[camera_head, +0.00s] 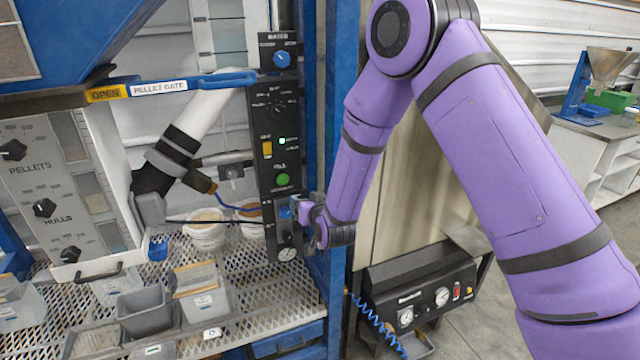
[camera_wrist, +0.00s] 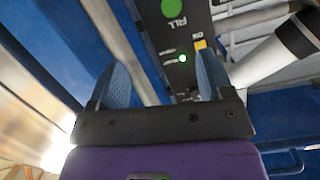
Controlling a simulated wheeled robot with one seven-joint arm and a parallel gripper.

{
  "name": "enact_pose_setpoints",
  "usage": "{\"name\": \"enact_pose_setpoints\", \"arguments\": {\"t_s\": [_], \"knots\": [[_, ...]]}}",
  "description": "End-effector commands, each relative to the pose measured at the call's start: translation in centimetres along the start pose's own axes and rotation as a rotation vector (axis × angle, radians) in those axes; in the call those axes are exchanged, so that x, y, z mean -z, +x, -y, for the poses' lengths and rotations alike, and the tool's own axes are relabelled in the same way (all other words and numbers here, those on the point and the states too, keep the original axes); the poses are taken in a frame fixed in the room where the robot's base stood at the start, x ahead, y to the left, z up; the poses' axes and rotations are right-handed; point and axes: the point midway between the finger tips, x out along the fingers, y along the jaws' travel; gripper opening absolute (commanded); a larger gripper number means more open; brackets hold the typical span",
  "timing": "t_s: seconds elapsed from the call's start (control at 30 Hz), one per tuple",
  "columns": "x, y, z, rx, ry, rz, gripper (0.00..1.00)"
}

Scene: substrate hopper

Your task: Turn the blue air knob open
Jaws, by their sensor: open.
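The black control panel (camera_head: 268,120) stands upright on the blue post. A blue patch (camera_head: 285,213) shows on its lower part above a round gauge (camera_head: 287,253); I cannot tell whether it is the air knob or a blue fingertip. Another blue knob (camera_head: 281,58) is at the panel's top; its label is too small to read. My gripper (camera_head: 303,210) is at the panel's lower part, beside the blue patch, and covers part of it. In the wrist view my gripper (camera_wrist: 162,70) is open, blue fingers apart. No blue knob is clear between them.
A green button (camera_head: 282,180) and a yellow switch (camera_head: 267,148) sit above my gripper on the panel. The blue post (camera_head: 338,120) stands close by my wrist. A black hose (camera_head: 225,222) runs left of the panel. White buckets (camera_head: 205,230) and grey bins (camera_head: 145,312) stand on the mesh shelf.

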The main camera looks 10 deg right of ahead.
Motion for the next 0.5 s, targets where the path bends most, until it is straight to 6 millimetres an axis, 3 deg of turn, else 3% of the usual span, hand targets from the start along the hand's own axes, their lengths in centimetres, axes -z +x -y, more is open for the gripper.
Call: {"name": "enact_pose_setpoints", "arguments": {"t_s": [0.23,0.5], "knots": [[3.7,-1.2,-0.8,-0.013,-0.003,0.048,0.74],[6.0,-2.5,-1.4,-0.022,-0.007,0.092,0.74]]}}
